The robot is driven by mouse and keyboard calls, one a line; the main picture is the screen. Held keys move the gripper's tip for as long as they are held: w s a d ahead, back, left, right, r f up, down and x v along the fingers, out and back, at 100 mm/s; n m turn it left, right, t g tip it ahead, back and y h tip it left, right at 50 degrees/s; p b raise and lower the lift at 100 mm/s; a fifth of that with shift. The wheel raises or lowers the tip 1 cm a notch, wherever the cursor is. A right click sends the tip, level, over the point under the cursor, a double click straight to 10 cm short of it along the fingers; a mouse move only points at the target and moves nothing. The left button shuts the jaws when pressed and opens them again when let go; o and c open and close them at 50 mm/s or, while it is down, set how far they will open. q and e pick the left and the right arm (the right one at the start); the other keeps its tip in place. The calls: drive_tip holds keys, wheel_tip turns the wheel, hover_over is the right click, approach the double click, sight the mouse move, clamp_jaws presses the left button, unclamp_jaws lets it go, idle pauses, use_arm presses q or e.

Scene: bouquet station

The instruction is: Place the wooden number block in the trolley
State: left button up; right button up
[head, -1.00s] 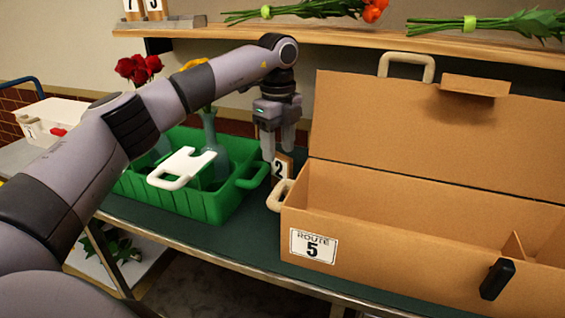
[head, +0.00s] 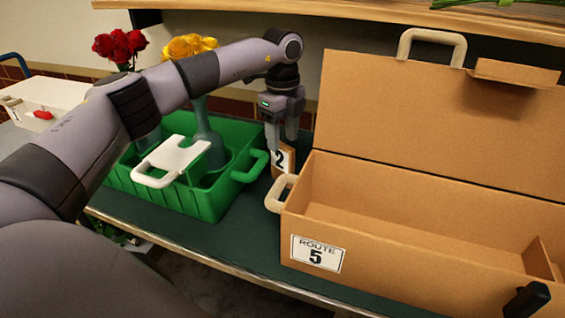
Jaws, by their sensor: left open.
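The wooden number block (head: 284,161) shows a black "2" on a white face. It stands on the dark green table top between the green crate and the cardboard box. My left gripper (head: 281,142) points down right at the top of the block, with its two fingers apart. I cannot tell whether the block's top is between the fingers or just in front of them. At the far left a blue handle (head: 14,57) shows, perhaps the trolley's; the rest of it is mostly hidden.
The green crate (head: 196,204) holds vases with red and yellow flowers and a white handled piece (head: 172,160). The open cardboard box (head: 375,262), marked "ROUTE 5", fills the right. A white box (head: 45,97) stands far left. A wooden shelf (head: 400,17) runs above.

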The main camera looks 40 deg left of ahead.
use_arm(q)
wheel_tip(320, 180, down, 2)
drive_tip(key=shift+f, duration=0.1)
clamp_jaws()
